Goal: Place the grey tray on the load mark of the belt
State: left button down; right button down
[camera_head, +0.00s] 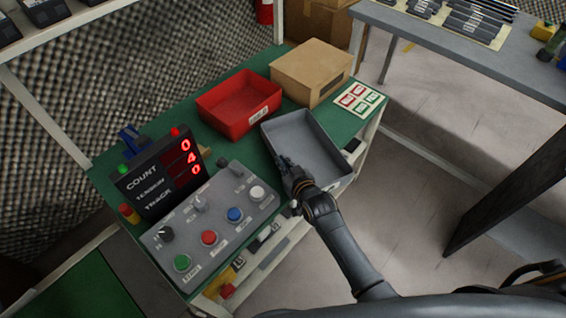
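The grey tray (316,137) is empty and sits at the right end of the green-topped bench (232,158). My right gripper (284,163) is at the tray's near left corner, against or just over its rim. I cannot tell whether its fingers are closed on the rim. My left gripper is not in view. I cannot make out a belt or a load mark in this view.
A red bin (238,104) and a cardboard box (311,72) stand behind the tray. A card with red and green marks (359,99) lies to its right. A control panel (211,222) and a counter display (160,178) fill the bench's left. A grey table (455,52) stands upper right.

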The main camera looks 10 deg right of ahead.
jog(key=c, duration=1.9)
grip_release()
jog(key=shift+f, duration=0.1)
jog(key=o, duration=0.4)
